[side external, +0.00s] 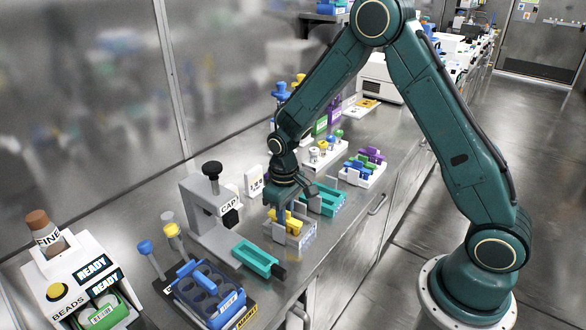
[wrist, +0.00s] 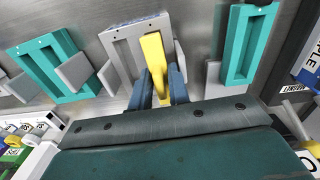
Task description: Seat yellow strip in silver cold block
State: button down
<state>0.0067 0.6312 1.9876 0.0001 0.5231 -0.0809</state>
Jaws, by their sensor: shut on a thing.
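The yellow strip (side external: 284,220) is between the fingers of my gripper (side external: 287,205), at the silver cold block (side external: 307,238). In the wrist view my gripper (wrist: 159,88) is shut on the yellow strip (wrist: 154,52). The strip's far end overlaps the right part of the silver cold block (wrist: 113,45), a pale frame with a dark recess. The strip looks slightly tilted against the block's edges there. My fingers hide the strip's lower part, so I cannot tell how deep it sits or whether it touches the block.
Teal blocks flank the silver one: one behind (side external: 328,200), one in front (side external: 255,258). A grey capper stand (side external: 207,207) rises close to the left. A blue tube rack (side external: 205,292) is at the front. A rack of purple and blue strips (side external: 363,168) stands farther back.

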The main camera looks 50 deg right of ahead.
jog(key=shift+f, duration=0.3)
jog(key=c, duration=1.3)
grip_release()
jog(key=shift+o, duration=0.2)
jog(key=shift+r, duration=0.2)
notch_tip(320, 180, up, 13)
jog(key=shift+r, duration=0.2)
